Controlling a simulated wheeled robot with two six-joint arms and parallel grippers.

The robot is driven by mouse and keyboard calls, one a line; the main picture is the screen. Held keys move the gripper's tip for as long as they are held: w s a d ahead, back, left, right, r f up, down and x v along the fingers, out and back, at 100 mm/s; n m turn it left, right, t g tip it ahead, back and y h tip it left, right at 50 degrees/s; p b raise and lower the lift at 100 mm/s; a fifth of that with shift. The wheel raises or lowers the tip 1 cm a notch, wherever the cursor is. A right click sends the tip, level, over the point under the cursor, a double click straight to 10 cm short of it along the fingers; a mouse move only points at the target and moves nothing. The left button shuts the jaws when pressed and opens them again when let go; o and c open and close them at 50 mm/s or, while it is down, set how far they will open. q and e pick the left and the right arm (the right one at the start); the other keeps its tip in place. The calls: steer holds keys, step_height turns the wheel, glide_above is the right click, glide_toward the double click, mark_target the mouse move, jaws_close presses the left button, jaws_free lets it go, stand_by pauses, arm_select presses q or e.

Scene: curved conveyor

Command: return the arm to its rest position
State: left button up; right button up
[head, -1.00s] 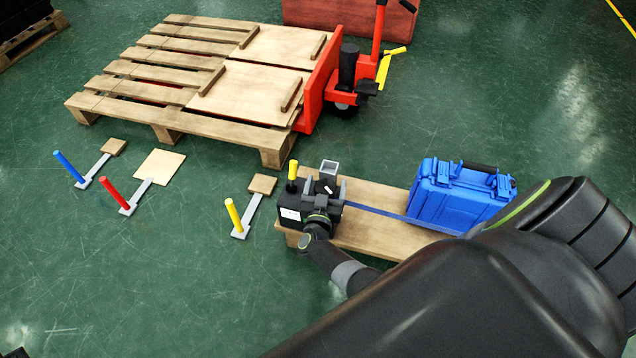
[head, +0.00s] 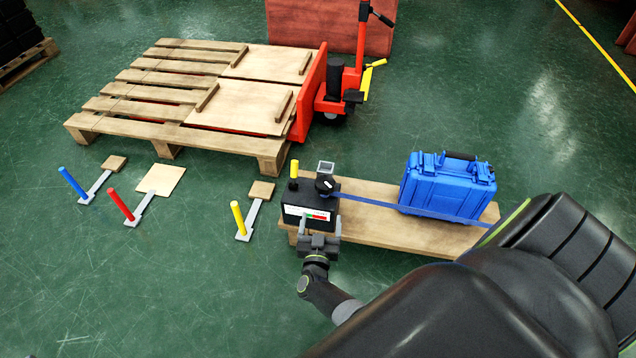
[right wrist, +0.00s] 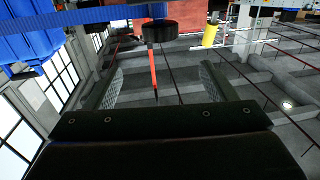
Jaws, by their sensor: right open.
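My right gripper (head: 320,224) is open and empty, with its fingers pointing at the front of a black box (head: 296,208). I cannot tell whether the fingers touch the box. The box has a black knob (head: 325,184) on top, a yellow-topped post (head: 294,168) and a white label with red and green marks. In the right wrist view the open fingers (right wrist: 163,80) have nothing between them, and the knob (right wrist: 159,31) shows beyond them. My right arm comes in from the lower right. My left gripper is not in view.
The box stands on a wooden plank (head: 370,228) with a blue case (head: 448,190) and a blue strap (head: 400,212). A pallet (head: 150,88) and red pallet jack (head: 318,100) stand behind. Blue, red and yellow levers (head: 238,218) stand left. Green floor is clear at lower left.

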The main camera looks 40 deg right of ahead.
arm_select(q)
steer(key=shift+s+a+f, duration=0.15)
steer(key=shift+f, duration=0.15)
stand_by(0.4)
